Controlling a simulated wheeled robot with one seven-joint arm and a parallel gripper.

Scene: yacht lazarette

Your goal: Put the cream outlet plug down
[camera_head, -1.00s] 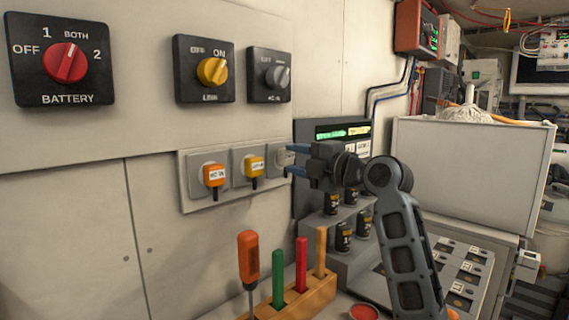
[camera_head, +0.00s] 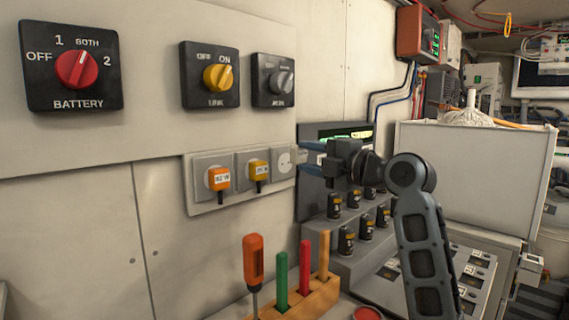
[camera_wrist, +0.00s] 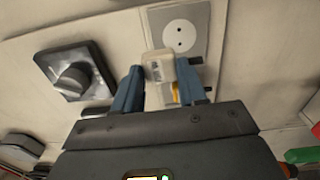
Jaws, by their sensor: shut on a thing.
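My gripper (camera_head: 312,158) is shut on the cream outlet plug (camera_head: 300,156) and holds it just in front of the wall panel. In the wrist view the plug (camera_wrist: 159,68) sits between the two blue fingers. The rightmost wall socket (camera_head: 284,161) is empty, with its two holes showing; the wrist view shows this round socket (camera_wrist: 179,36) clear of the plug. An orange plug (camera_head: 219,179) and a yellow plug (camera_head: 259,171) sit in the other two sockets to the left.
A wooden rack (camera_head: 318,297) with an orange screwdriver (camera_head: 253,260) and coloured sticks stands below the sockets. Black cans (camera_head: 346,238) stand on grey steps (camera_head: 330,243) under my arm. Rotary switches (camera_head: 217,77) are above. A white box (camera_head: 475,180) is at the right.

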